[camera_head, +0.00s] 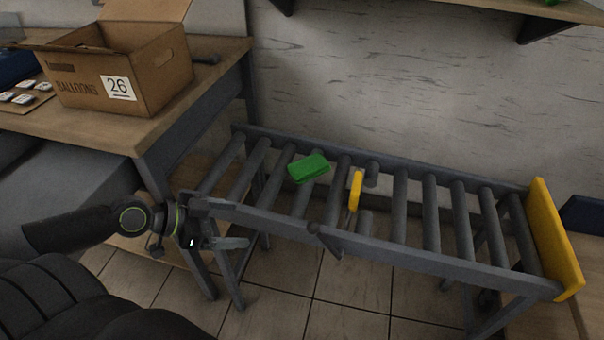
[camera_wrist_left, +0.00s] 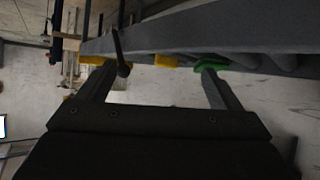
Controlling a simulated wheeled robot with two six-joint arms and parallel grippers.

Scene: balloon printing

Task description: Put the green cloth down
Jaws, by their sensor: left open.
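The green cloth (camera_head: 309,168) lies folded on the rollers of the grey conveyor (camera_head: 400,251), left of its middle. It also shows in the left wrist view (camera_wrist_left: 212,63), past the tip of one finger and partly hidden by the conveyor rail. My left gripper (camera_head: 244,222) is open and empty at the near side of the conveyor, in front of and to the left of the cloth. It is apart from the cloth. In the left wrist view its two fingers (camera_wrist_left: 152,86) stand wide apart with nothing between them. My right gripper is in neither view.
A yellow end plate (camera_head: 554,238) closes the conveyor's right end. A cardboard box (camera_head: 120,72) marked 26 stands on the wooden table (camera_head: 160,129) at left. The right-hand rollers are clear.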

